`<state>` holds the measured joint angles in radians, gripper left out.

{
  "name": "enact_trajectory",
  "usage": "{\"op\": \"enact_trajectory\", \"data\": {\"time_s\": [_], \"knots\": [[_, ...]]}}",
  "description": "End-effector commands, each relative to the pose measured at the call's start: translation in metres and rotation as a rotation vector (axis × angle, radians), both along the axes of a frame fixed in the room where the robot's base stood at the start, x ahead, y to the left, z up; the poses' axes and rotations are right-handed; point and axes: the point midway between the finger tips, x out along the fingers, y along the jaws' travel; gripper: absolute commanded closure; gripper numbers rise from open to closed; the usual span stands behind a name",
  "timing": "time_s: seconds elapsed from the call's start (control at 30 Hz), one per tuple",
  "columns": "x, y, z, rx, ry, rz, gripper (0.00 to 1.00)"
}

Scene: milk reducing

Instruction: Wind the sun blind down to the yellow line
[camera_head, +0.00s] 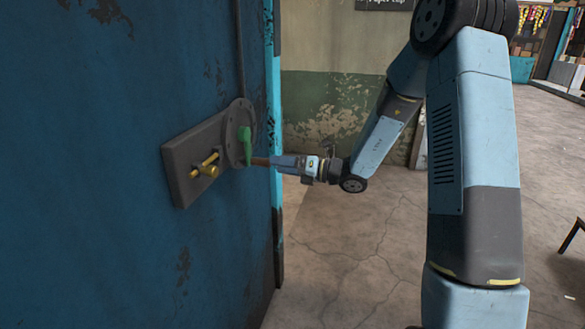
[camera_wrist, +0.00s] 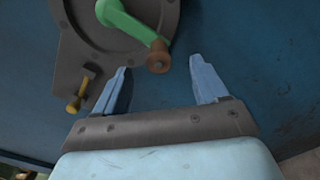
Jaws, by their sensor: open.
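A green crank (camera_head: 245,146) sits on a round grey disc on a grey plate (camera_head: 190,147), fixed to the blue wall. Its brown handle (camera_head: 260,161) points out to the right in the head view. The wrist view shows the crank (camera_wrist: 128,20) and the round end of the handle (camera_wrist: 158,57). My gripper (camera_head: 274,162) is at the handle's outer end. Its two blue fingers (camera_wrist: 159,68) are open, with the handle end at the gap between their tips. I cannot tell whether they touch it. The sun blind and the yellow line are not in view.
A brass-coloured fitting (camera_head: 206,166) sticks out of the plate, left of the crank. A thin vertical rod (camera_head: 239,50) runs up from the disc. The blue wall (camera_head: 90,200) ends just right of the crank. Cracked floor (camera_head: 360,270) is open beyond.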

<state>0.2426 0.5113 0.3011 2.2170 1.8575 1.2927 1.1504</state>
Motion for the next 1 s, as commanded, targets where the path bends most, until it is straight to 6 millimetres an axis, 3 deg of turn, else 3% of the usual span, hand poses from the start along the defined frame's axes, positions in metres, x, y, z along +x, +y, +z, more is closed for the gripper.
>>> {"op": "enact_trajectory", "data": {"time_s": [0.53, 1.0], "knots": [[0.017, 0.048, 0.0, 0.001, 0.0, 0.002, 0.28], [0.02, 0.057, 0.0, -0.001, 0.0, 0.001, 0.28]]}}
